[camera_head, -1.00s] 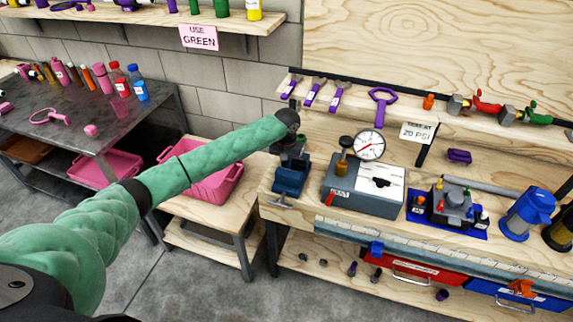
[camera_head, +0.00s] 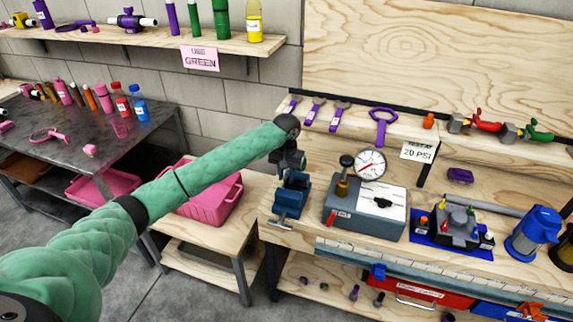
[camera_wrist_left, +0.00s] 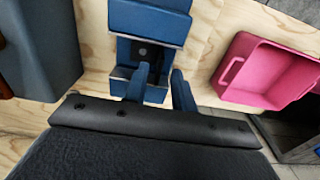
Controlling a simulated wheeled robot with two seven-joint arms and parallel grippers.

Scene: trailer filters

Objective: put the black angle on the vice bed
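The blue vice (camera_head: 291,196) stands at the left end of the wooden workbench. In the left wrist view its blue jaw block (camera_wrist_left: 150,20) is at the top. Below it lies the bed (camera_wrist_left: 126,50) with a small dark round spot, which may be a hole. My left gripper (camera_head: 291,165) is just above the vice, pointing down. In the left wrist view its two fingers (camera_wrist_left: 160,75) are apart with nothing seen between them, their tips over the vice's near jaw. I cannot make out the black angle for certain. My right gripper is not in view.
A grey tester box with a gauge (camera_head: 370,163) stands right of the vice. A pink bin (camera_head: 212,200) is on the low table to the left. A blue mat (camera_head: 420,240) with small parts and a blue filter housing (camera_head: 533,228) are further right.

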